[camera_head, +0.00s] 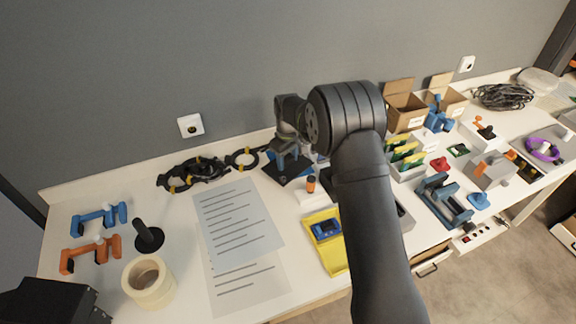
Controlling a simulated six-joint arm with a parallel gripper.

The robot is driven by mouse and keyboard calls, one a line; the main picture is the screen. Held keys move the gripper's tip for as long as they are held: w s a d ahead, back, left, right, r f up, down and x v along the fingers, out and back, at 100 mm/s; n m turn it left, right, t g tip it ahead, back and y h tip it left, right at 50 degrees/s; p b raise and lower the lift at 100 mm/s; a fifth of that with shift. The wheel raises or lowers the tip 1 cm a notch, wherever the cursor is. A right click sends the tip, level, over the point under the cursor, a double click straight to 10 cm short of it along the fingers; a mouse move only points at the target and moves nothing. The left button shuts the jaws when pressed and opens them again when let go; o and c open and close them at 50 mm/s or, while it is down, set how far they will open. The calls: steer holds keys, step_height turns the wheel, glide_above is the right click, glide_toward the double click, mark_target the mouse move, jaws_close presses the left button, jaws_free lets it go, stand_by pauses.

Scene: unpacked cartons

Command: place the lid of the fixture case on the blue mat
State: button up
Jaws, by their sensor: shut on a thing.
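My gripper (287,147) is at the back of the white table, left of my forearm, pointing down. It is small and partly covered by my wrist. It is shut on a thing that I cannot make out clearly. A dark flat piece with blue-grey parts (289,170) shows right below the fingers; I cannot tell whether it is held or lies on the table. I cannot pick out the lid or the fixture case with certainty. No blue mat shows clearly; my arm hides part of the middle of the table.
A yellow tray (337,262) with a blue device stands left of my forearm. Printed sheets (238,222), black cables (190,174) and a tape roll (148,283) lie to the left. Cartons (404,108), a blue-grey fixture (441,203) and a grey box (490,172) crowd the right.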

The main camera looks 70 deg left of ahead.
mark_target(288, 160)
steer(key=shift+f, duration=1.65)
steer(key=shift+f, duration=0.15)
steer(key=o, duration=1)
step_height(288, 160, up, 12)
steer(key=shift+r, duration=0.15)
